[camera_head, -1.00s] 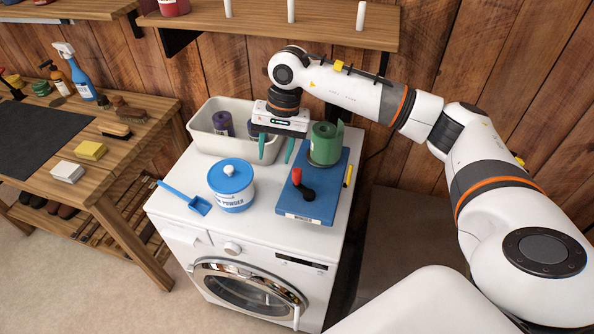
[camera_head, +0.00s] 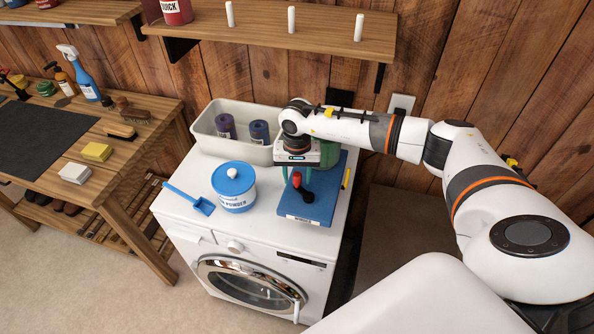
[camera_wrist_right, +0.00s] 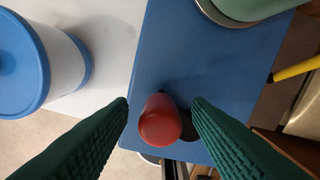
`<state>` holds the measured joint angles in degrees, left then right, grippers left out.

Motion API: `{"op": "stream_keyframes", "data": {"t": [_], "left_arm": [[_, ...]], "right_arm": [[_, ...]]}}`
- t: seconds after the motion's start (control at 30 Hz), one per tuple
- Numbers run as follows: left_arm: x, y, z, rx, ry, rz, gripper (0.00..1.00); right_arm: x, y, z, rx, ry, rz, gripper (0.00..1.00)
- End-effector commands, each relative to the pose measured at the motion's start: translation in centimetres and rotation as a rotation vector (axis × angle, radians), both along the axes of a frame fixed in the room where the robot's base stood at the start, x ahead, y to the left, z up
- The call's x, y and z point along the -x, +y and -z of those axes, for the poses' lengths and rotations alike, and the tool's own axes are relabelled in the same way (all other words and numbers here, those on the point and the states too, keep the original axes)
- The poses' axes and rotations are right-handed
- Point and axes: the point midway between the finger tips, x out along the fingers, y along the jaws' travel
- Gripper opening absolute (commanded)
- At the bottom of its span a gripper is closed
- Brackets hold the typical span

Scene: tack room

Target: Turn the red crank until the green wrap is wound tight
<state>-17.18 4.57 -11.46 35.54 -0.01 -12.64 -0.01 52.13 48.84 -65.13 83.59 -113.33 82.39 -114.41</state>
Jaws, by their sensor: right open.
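The red crank knob (camera_head: 296,180) stands on its black arm near the front of the blue winder base (camera_head: 322,206), on top of a white washing machine. My right gripper (camera_head: 297,176) is open above the knob and points down. In the right wrist view the red knob (camera_wrist_right: 160,120) lies between the two green fingers, with a gap on each side. The green wrap (camera_head: 330,153) sits at the back of the base, partly hidden by my right wrist. Its lower edge shows in the wrist view (camera_wrist_right: 248,8). My left gripper is not in view.
A white bin (camera_head: 206,138) with two dark rolls is behind. A yellow stick (camera_head: 346,178) lies at the base's right edge. A wooden shelf (camera_head: 270,38) overhangs the back.

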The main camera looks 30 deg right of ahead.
Motion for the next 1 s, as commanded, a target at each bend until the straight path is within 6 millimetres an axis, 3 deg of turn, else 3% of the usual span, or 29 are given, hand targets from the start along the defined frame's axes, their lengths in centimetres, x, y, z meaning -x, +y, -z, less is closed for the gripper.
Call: {"op": "stream_keyframes", "data": {"t": [0.3, 0.6, 1.0], "left_arm": [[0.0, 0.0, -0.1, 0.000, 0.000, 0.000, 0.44], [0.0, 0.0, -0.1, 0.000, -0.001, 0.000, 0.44], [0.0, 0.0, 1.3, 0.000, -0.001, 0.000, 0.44]], "right_arm": [[0.0, 0.0, 0.4, 0.000, 0.001, 0.000, 0.45], [0.0, 0.0, 0.3, -0.001, 0.001, 0.000, 0.00], [-0.1, -0.4, 0.5, -0.001, -0.001, 0.088, 0.00]]}}
